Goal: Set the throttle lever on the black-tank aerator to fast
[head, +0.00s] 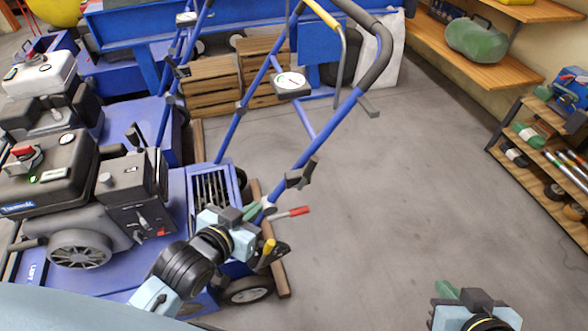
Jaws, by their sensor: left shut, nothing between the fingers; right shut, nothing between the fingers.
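The black-tank aerator is the nearest machine at the left, with a black tank (48,165) on a blue deck (185,195). A dark box (130,190) on its engine carries a small lever with a red part (150,228). A round white dial (291,81) sits on its blue handlebar (335,130). I cannot tell which part is the throttle lever or read its setting. My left gripper (256,207) is shut and empty, by the deck's right edge near a red-handled lever (292,213). My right gripper (448,290) is shut and empty at the bottom right, over floor.
A white-tank aerator (38,75) stands behind. Wooden crates (210,87) stand at the back. A yellow-tipped lever (268,247) is close to my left gripper. Shelves (505,65) and a rack (530,155) line the right. The middle floor (400,190) is clear.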

